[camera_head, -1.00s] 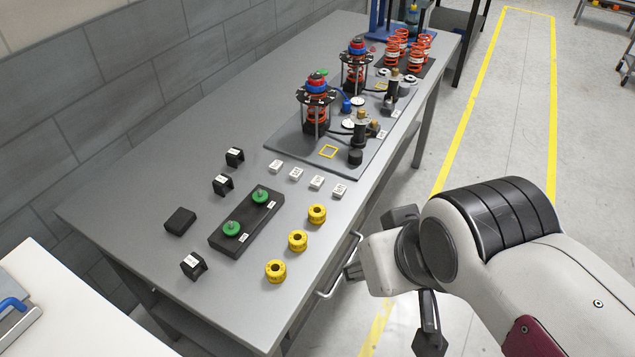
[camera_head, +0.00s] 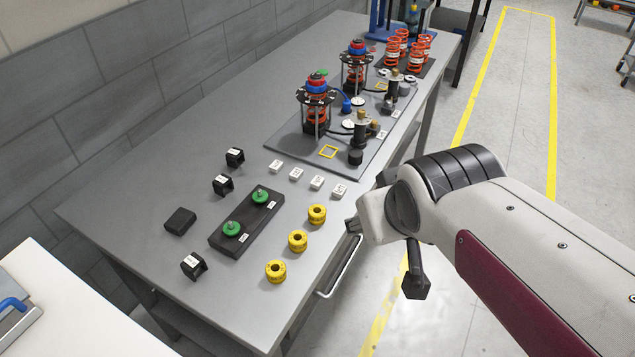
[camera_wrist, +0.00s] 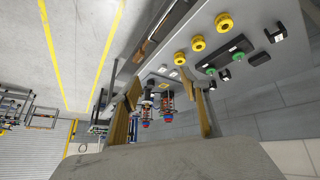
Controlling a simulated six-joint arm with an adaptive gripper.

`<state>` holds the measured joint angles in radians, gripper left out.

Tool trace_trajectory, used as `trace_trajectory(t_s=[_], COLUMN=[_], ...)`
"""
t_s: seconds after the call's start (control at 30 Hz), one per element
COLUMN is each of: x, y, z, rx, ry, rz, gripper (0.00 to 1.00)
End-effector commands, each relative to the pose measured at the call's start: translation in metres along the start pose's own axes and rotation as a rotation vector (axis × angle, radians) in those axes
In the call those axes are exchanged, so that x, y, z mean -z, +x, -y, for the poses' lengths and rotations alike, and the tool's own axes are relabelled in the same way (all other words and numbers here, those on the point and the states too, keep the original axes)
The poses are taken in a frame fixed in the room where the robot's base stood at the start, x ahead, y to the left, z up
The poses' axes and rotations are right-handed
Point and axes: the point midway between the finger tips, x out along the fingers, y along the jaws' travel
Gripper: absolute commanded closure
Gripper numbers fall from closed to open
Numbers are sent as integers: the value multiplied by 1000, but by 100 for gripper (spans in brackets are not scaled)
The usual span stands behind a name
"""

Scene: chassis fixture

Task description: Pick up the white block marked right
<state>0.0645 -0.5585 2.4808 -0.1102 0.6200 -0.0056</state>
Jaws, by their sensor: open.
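Several small white blocks stand in a slanting row on the grey table, between the dark fixture plate and the yellow rings. They are a far-left block (camera_head: 276,166), a second block (camera_head: 296,173), a third block (camera_head: 317,182) and a nearest block (camera_head: 339,190). Each has dark lettering too small to read, so I cannot tell which is marked right. White blocks also show small in the wrist view, between my fingers. My gripper (camera_wrist: 166,90) is open and empty, its two fingers apart. In the head view it is at the table's right edge, mostly hidden by my wrist.
Yellow rings (camera_head: 298,240) lie near the right edge. A black holder (camera_head: 222,236) carries green-knobbed parts. Black blocks (camera_head: 193,265) stand to the left. The fixture plate (camera_head: 285,143) with spring assemblies (camera_head: 316,105) lies beyond the white blocks. A handle (camera_head: 341,268) juts from the table's side.

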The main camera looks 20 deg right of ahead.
Motion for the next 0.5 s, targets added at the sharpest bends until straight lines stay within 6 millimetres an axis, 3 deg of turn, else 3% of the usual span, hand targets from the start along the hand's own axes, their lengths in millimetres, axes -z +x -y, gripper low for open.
trace_trajectory(t_s=[0.5], x=[74], y=[81], z=[-41], rx=[-82], ry=[-104], rz=[-145], gripper=[54])
